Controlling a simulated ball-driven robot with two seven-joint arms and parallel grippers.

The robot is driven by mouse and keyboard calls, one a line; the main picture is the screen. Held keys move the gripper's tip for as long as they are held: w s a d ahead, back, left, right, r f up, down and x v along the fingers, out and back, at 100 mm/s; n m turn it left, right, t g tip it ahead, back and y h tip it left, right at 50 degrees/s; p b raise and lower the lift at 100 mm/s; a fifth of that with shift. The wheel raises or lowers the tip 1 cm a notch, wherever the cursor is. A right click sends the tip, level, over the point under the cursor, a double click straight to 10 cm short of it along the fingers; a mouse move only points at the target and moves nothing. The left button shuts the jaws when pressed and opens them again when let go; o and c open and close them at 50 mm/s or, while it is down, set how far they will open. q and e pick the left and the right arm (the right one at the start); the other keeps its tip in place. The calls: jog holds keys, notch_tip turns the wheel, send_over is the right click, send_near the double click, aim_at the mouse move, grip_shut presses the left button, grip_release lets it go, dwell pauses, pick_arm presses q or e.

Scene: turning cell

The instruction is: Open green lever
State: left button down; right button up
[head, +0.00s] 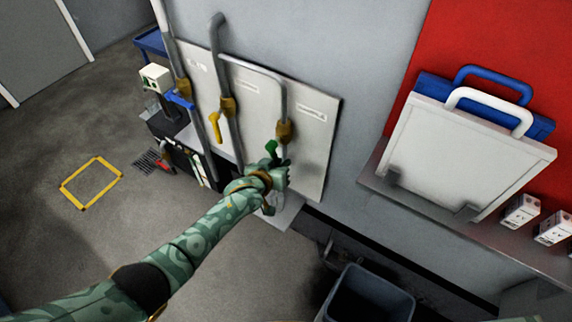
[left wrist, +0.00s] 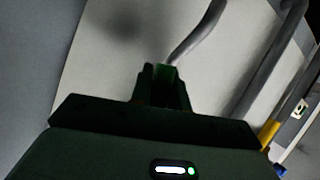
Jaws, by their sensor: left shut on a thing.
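The green lever (head: 271,148) sits on the rightmost pipe, just below its brass valve body (head: 285,132). My left gripper (head: 277,165) is at this lever and shut on it; the hand covers part of the lever and the pipe behind it. In the left wrist view a bit of the green lever (left wrist: 167,72) shows between the dark fingers (left wrist: 164,82). The lever's exact angle is hard to tell. My right gripper is in neither view.
A yellow lever (head: 215,127) and a blue lever (head: 181,99) hang on the pipes to the left. A metal backing panel (head: 318,125) is close behind the pipes. A grey bin (head: 368,295) stands below right.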

pick_arm(q)
jog(key=shift+w+a+f+m+t+y+b, duration=0.2)
jog(key=shift+w+a+m+t+y+b, duration=0.15)
jog(key=shift+a+m+y, duration=0.2)
jog(key=shift+w+a+m, duration=0.2)
jog(key=shift+a+m, duration=0.15)
jog(key=shift+m, duration=0.1)
jog(key=shift+r+t, duration=0.1)
jog(key=shift+t, duration=0.15)
jog(key=c, duration=1.3)
grip_release()
jog(key=shift+w, duration=0.1)
jog(key=shift+c, duration=0.2)
